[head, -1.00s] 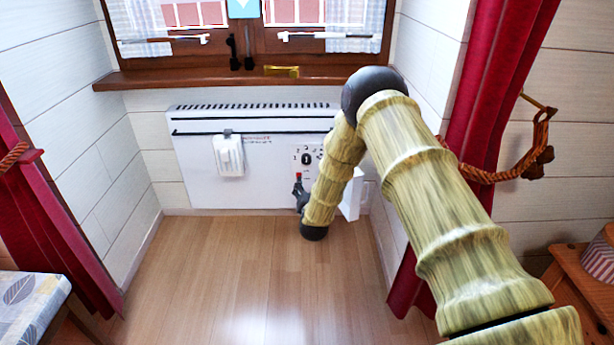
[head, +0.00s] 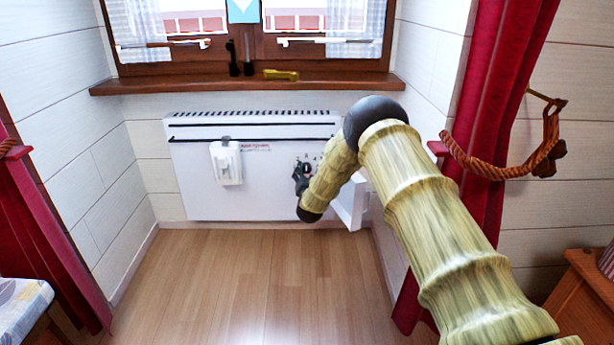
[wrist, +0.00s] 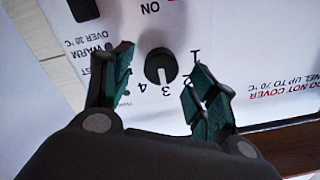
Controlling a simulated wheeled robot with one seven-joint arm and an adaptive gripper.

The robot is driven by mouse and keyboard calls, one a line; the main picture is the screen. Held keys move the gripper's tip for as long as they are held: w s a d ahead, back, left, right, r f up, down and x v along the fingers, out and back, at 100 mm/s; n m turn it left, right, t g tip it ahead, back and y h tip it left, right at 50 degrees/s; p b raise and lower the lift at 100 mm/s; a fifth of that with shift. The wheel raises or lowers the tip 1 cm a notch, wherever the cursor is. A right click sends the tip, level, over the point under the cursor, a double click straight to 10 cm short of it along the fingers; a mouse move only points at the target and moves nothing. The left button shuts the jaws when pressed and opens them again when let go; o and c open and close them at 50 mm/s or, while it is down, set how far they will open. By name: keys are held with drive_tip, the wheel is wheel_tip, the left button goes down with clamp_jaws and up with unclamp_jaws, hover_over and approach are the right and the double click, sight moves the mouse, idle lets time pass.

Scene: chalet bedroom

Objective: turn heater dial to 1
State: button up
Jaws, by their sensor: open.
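The white heater (head: 260,190) hangs on the wall under the window. In the wrist view, its round black dial (wrist: 160,67) has a pale mark that points down, toward the 3. The printed 1 (wrist: 196,57) is right of the dial, with 2, 3 and 4 following around its lower side. My gripper (wrist: 160,60) is open, with one green-padded finger on each side of the dial and visible gaps between them. In the head view my gripper (head: 301,178) is in front of the heater's right part and hides the dial.
A white box (head: 227,163) is on the heater's front, left of my gripper. A white flap (head: 351,202) juts out at the heater's right end. The wooden sill (head: 190,84) is above, a red curtain (head: 490,120) at right. The floor (head: 230,280) in front is clear.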

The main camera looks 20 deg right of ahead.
drive_tip(key=shift+b+x, duration=0.3)
drive_tip(key=shift+x, duration=0.8)
drive_tip(key=shift+c, duration=0.3)
drive_tip(key=c, duration=1)
drive_tip(key=shift+o, duration=0.3)
